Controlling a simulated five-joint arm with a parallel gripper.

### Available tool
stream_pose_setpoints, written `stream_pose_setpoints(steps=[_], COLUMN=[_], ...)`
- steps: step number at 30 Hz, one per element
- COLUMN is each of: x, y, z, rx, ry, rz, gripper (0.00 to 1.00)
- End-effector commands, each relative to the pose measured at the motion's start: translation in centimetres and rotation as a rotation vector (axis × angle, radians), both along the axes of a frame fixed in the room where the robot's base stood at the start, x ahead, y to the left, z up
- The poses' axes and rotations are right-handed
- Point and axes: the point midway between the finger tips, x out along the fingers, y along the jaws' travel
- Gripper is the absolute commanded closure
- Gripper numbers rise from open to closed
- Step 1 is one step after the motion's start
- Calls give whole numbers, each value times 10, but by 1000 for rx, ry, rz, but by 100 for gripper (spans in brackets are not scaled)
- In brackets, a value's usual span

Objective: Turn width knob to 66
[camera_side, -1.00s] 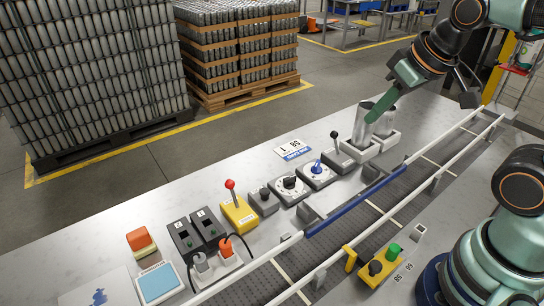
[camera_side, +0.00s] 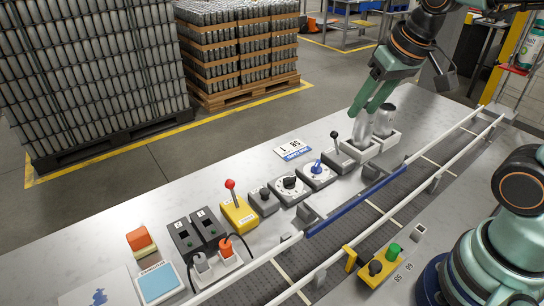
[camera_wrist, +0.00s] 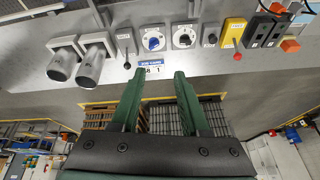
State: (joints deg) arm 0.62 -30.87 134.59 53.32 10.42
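Two round dials sit side by side on the bench: one with a black knob (camera_side: 289,183) and one with a blue knob (camera_side: 317,168). In the wrist view the blue knob (camera_wrist: 153,42) is left of the black knob (camera_wrist: 185,37). Their lettering is too small to read, so I cannot tell which is width. A card with a blue strip (camera_side: 293,150) lies behind them; its digits are not clear. My gripper (camera_side: 363,113) is open and empty, above the bench by the cans, right of the dials. Its two green fingers (camera_wrist: 157,75) are apart in the wrist view.
Two metal cans (camera_side: 384,122) stand in grey holders beside my gripper. A small black lever (camera_side: 334,135) stands between them and the dials. A yellow box with a red-knobbed lever (camera_side: 239,214) is left of the dials. The railed conveyor (camera_side: 340,213) runs in front.

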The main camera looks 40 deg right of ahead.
Motion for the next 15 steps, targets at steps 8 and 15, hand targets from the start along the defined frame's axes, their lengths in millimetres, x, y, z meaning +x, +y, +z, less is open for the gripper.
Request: stream_pose_setpoints(steps=[8,15], x=[54,97], y=[-8,-16], z=[-20,-58], rx=[103,156], ry=[165,289], rz=[-325,-611], gripper=[55,55])
